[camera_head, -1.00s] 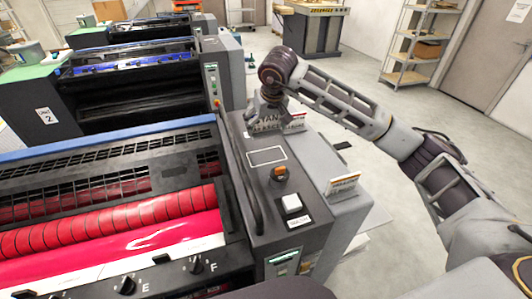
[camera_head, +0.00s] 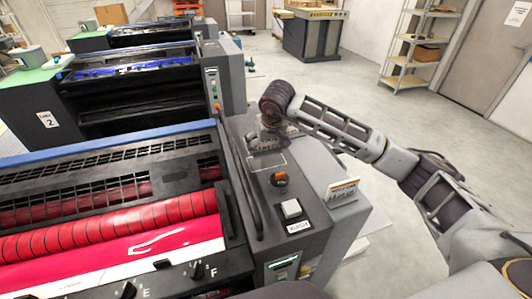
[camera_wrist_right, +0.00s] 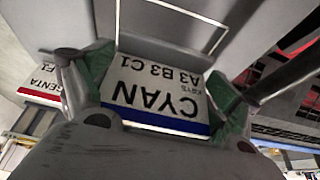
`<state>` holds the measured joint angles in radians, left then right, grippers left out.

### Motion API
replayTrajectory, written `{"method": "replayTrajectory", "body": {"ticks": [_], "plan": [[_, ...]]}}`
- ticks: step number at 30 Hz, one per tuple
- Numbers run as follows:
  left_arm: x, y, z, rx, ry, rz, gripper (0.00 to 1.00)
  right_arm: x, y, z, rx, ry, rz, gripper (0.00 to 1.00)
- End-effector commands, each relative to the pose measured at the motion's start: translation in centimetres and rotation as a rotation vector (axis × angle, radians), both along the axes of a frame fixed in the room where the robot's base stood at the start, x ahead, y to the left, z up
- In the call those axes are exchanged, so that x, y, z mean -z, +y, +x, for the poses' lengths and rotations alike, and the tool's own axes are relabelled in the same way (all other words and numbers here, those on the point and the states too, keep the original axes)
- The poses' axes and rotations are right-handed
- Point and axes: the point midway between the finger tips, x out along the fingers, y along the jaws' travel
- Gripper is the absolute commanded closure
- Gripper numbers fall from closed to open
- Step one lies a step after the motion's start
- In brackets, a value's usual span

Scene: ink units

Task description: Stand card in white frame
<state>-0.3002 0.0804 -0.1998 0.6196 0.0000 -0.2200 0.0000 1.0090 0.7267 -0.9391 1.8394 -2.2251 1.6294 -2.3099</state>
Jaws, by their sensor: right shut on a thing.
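My right gripper (camera_head: 266,143) is low over the far part of the white frame (camera_head: 284,160), a thin outline on the grey console top. In the right wrist view my right gripper (camera_wrist_right: 160,80) is shut on the CYAN card (camera_wrist_right: 150,95), a white card with black print and a blue edge strip, held between its green-padded fingers. Part of the white frame (camera_wrist_right: 217,40) shows beyond the card. I cannot tell whether the card touches the console. In the head view the gripper hides the card. My left gripper is out of view.
An orange knob (camera_head: 279,179) and a white button (camera_head: 291,208) with a label sit on the console nearer me. The press with red rollers (camera_head: 110,225) lies left. Open floor lies right.

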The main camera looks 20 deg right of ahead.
Motion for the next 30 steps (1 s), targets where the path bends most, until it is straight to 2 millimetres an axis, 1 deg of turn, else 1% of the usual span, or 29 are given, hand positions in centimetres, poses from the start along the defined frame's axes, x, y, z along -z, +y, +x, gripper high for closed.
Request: {"method": "replayTrajectory", "body": {"ticks": [5,15,25,30], "plan": [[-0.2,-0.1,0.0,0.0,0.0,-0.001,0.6,0.8,0.0,-0.1,0.0,0.003,0.0,0.36],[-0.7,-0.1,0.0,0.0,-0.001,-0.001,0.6,3.5,0.0,-0.1,0.0,0.002,0.0,0.36],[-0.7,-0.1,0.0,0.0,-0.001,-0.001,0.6,3.7,0.0,0.0,0.0,0.0,0.0,0.36],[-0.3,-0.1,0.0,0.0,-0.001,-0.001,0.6,4.0,0.0,0.0,0.0,0.0,0.0,0.36]]}}
